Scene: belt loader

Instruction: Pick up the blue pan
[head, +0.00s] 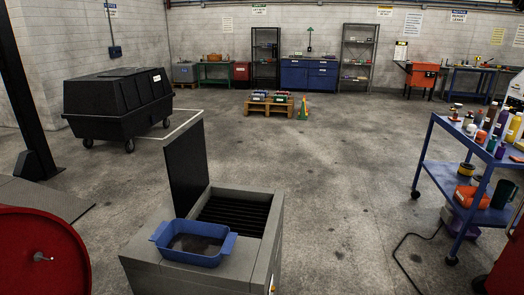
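The blue pan (204,262) is a rectangular dish with a handle at each end. It rests upright on the front top of a grey metal machine (250,259), at the bottom centre of the head view. Its inside looks dark and greyish; I cannot tell whether anything lies in it. Neither of my grippers shows in the head view.
The machine's raised dark lid (186,165) stands behind the pan, beside a dark slatted opening. A red drum (40,255) is at lower left. A blue cart (440,180) with bottles stands at right, a black cable beside it. The middle floor is clear.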

